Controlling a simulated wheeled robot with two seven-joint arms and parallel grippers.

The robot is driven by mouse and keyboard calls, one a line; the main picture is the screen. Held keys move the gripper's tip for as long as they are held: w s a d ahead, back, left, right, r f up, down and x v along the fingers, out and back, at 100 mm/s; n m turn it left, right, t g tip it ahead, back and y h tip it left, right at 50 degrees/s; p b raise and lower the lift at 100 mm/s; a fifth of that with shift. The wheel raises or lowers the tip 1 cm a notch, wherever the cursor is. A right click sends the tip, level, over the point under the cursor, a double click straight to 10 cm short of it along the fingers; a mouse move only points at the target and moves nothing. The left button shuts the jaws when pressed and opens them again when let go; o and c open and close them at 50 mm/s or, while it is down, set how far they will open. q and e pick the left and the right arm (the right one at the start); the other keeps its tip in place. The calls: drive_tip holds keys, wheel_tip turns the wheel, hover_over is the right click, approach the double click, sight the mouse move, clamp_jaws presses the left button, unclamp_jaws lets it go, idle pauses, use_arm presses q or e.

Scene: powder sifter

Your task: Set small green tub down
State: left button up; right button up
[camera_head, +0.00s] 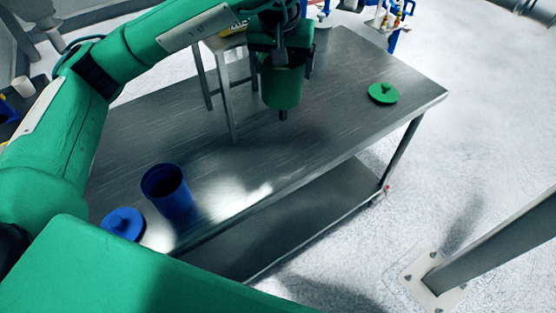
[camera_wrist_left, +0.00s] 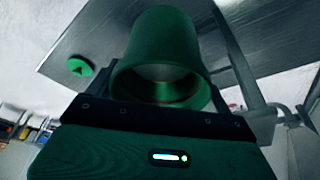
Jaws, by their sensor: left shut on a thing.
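The small green tub (camera_head: 282,90) is held in my left gripper (camera_head: 282,62) over the far middle part of the metal table (camera_head: 330,90). The pictures do not clearly show whether its base touches the tabletop. In the left wrist view the tub (camera_wrist_left: 165,45) shows its open round mouth towards the camera, with a lighter patch inside. The gripper is shut on the tub; its fingertips are mostly hidden. My right gripper is not in view.
A green lid (camera_head: 383,92) lies to the right of the tub. A blue tub (camera_head: 167,190) and blue lid (camera_head: 123,223) are at the near left. A metal stand (camera_head: 226,92) rises just left of the green tub. The table's middle is clear.

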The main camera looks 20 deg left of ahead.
use_arm(q)
drive_tip(key=shift+f+p, duration=2.15)
drive_tip(key=shift+f, duration=7.75)
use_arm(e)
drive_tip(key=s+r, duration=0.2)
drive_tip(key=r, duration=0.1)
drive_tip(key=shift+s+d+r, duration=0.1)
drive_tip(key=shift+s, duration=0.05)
use_arm(q)
drive_tip(key=shift+f+b, duration=0.2)
drive_tip(key=shift+b, duration=0.15)
drive_tip(key=o, duration=1.1)
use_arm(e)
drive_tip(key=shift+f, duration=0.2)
use_arm(q)
drive_tip(key=shift+r, duration=0.1)
